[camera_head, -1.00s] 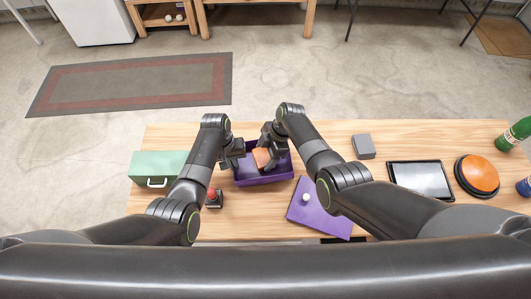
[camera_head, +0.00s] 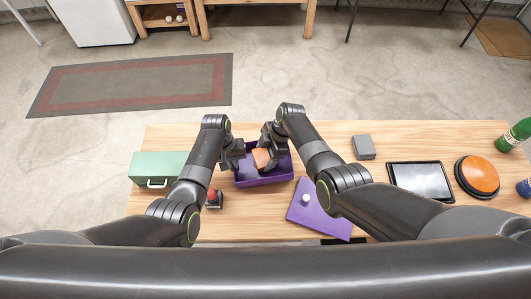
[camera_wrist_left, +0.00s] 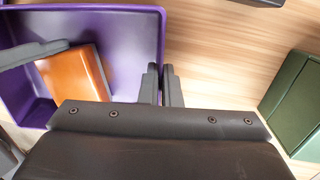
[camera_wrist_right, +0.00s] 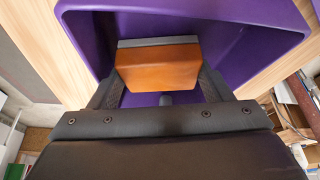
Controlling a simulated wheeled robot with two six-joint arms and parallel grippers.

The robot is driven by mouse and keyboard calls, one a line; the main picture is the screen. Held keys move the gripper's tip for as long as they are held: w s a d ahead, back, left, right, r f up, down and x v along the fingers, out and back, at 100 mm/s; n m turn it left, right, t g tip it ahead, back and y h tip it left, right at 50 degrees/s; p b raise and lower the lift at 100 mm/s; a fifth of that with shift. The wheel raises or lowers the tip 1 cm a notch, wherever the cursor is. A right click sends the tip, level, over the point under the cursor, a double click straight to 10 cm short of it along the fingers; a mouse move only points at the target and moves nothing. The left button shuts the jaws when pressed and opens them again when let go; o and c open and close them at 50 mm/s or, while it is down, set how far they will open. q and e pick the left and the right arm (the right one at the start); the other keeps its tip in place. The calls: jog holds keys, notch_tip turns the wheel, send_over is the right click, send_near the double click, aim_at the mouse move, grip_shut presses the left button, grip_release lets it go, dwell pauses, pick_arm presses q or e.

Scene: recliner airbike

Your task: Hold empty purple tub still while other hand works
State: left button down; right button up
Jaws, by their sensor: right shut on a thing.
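The purple tub (camera_head: 274,177) stands on the table in the middle of the head view. It is not empty: an orange block (camera_wrist_right: 158,68) is inside it. My left gripper (camera_wrist_left: 161,72) has its fingers close together on either side of the tub's wall (camera_wrist_left: 140,20), gripping it at the left side. My right gripper (camera_wrist_right: 158,85) reaches down into the tub and is shut on the orange block. The block also shows in the left wrist view (camera_wrist_left: 72,75). The block's underside is hidden.
A purple lid (camera_head: 318,212) with a white knob lies to the tub's right. A green case (camera_head: 155,167) and a red-topped joystick (camera_head: 213,199) are to the left. A grey block (camera_head: 363,147), a tablet (camera_head: 420,181) and an orange button (camera_head: 478,176) are further right.

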aim_at(264, 164)
jog(key=shift+s+a, duration=0.1)
jog(key=shift+s, duration=1.4)
jog(key=shift+w+f, duration=0.15)
jog(key=shift+w, duration=1.4)
jog(key=o, duration=0.6)
jog(key=shift+w+r, duration=0.15)
jog(key=shift+r, duration=0.25)
jog(key=c, duration=0.6)
jog(key=shift+r, duration=0.15)
